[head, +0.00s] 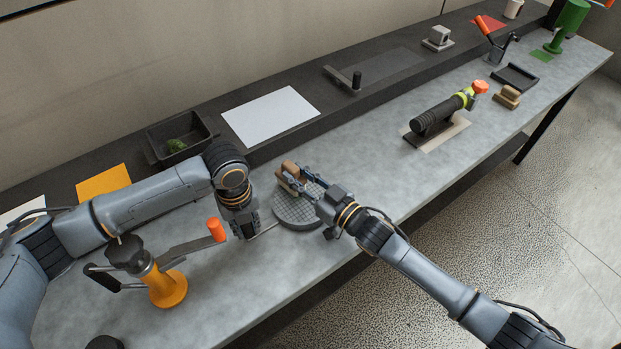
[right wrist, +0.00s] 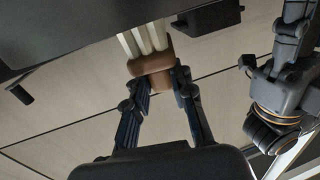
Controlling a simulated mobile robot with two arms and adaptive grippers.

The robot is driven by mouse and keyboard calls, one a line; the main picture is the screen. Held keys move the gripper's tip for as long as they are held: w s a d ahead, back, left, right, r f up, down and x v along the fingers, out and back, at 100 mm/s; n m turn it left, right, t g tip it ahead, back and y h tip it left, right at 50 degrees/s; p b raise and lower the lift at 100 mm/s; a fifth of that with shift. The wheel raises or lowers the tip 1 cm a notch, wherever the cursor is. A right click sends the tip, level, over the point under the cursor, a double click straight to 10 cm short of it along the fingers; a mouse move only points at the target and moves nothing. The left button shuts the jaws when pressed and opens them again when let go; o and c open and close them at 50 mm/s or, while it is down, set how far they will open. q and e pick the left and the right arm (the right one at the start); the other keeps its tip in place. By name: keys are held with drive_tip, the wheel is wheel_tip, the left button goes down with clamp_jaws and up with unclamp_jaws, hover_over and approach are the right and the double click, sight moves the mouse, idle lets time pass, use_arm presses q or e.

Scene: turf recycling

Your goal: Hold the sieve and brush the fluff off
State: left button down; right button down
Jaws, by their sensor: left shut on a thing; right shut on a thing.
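The sieve (head: 290,212) is a round grey mesh disc low over the table's front half. My left gripper (head: 246,234) is shut at the left end of its thin handle (head: 266,230). My right gripper (head: 293,180) is shut on a brown brush (head: 288,170) above the sieve's far edge. In the right wrist view the brush (right wrist: 152,66) sits between the fingertips, its pale bristles (right wrist: 146,40) pointing toward the top of the picture. Whether the bristles touch the mesh is hidden. I cannot make out fluff on the sieve. A green clump (head: 177,146) lies in a black bin (head: 194,129).
An orange stand with a lever (head: 168,288) is left of my left gripper. A white sheet (head: 271,117) and an orange sheet (head: 104,183) lie on the back ledge. A black cylindrical tool (head: 434,117) rests at right. The table between it and the sieve is clear.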

drive_tip(key=shift+s+d+f, duration=0.25)
drive_tip(key=shift+s+d, duration=0.35)
drive_tip(key=shift+s, duration=0.15)
drive_tip(key=shift+s+d+f, duration=0.3)
drive_tip(key=shift+s+d, duration=0.25)
drive_tip(key=shift+s, duration=0.2)
drive_tip(key=shift+s+d+f, duration=0.25)
drive_tip(key=shift+s+d, duration=0.35)
drive_tip(key=shift+s, duration=0.15)
drive_tip(key=shift+v, duration=0.8)
drive_tip(key=shift+s+d+r, duration=0.3)
drive_tip(key=shift+s+d, duration=0.1)
drive_tip(key=shift+s, duration=0.1)
drive_tip(key=shift+r, duration=0.15)
drive_tip(key=shift+r, duration=0.1)
wheel_tip(320, 180, up, 6)
drive_tip(key=shift+a+r, duration=0.1)
drive_tip(key=shift+r, duration=0.05)
wheel_tip(320, 180, up, 3)
drive_tip(key=shift+f, duration=0.1)
